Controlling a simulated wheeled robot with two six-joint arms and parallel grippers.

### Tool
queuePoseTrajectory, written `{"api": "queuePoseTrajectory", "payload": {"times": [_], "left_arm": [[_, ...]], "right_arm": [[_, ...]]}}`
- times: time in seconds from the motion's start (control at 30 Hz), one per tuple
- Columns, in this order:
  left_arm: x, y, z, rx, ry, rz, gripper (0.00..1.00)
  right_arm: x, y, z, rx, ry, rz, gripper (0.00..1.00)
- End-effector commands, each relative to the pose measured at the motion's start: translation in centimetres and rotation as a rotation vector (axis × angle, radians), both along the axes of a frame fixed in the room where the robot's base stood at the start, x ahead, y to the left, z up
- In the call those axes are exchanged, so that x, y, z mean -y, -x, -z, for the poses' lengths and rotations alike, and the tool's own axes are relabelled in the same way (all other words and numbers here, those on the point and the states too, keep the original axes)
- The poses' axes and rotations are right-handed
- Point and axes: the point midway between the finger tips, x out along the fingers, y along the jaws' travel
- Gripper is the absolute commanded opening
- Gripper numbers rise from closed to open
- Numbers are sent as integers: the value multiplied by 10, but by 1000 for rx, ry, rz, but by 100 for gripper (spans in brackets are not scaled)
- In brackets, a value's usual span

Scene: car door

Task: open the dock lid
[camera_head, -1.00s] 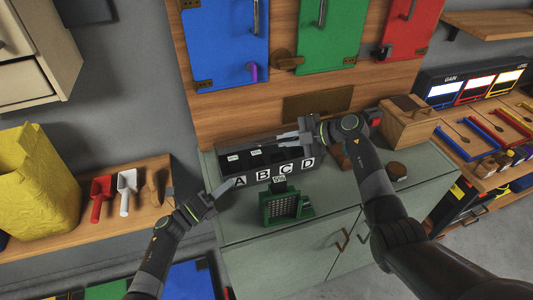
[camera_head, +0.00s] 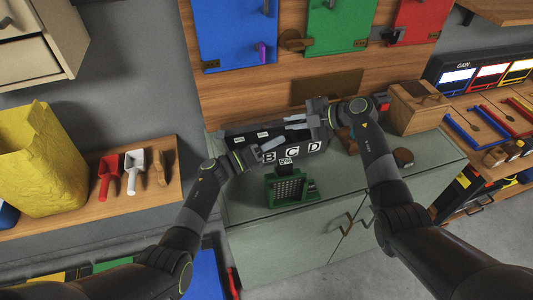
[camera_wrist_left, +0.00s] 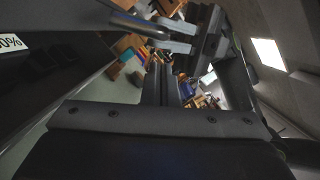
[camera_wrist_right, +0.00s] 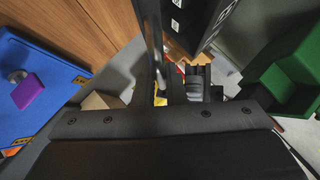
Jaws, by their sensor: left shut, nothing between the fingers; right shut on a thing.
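The dock, a black box (camera_head: 314,146) with white letters on its front, stands on the counter. B, C and D show, and my left gripper hides the A end. My left gripper (camera_head: 270,147) is shut and empty at the dock's left front. My right gripper (camera_head: 297,121) is shut over the dock's right part; I cannot make out what is between its fingers. A dark panel with a percent label (camera_wrist_left: 40,70) fills the left of the left wrist view. Which part is the lid, and whether it is raised, I cannot tell.
A green holder (camera_head: 290,190) stands in front of the dock on the grey-green counter (camera_head: 240,210). A wooden box (camera_head: 415,110) stands at right. Blue (camera_head: 232,35), green (camera_head: 335,28) and red (camera_head: 415,20) doors hang behind. A shelf with scoops (camera_head: 130,175) is at left.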

Motion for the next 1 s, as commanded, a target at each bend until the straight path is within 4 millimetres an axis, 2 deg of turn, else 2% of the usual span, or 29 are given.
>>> {"api": "queuePoseTrajectory", "payload": {"times": [0.2,0.57,0.77,1.0], "left_arm": [[-4,-12,-11,-1,0,0,0],[-5,-13,-13,-3,1,0,0],[-8,-24,-29,1,2,-1,0],[-9,-27,-33,4,5,-6,0]], "right_arm": [[0,0,0,1,2,1,0],[1,0,0,1,2,1,0],[1,0,1,0,1,0,0],[1,3,5,-11,4,-3,0]]}}
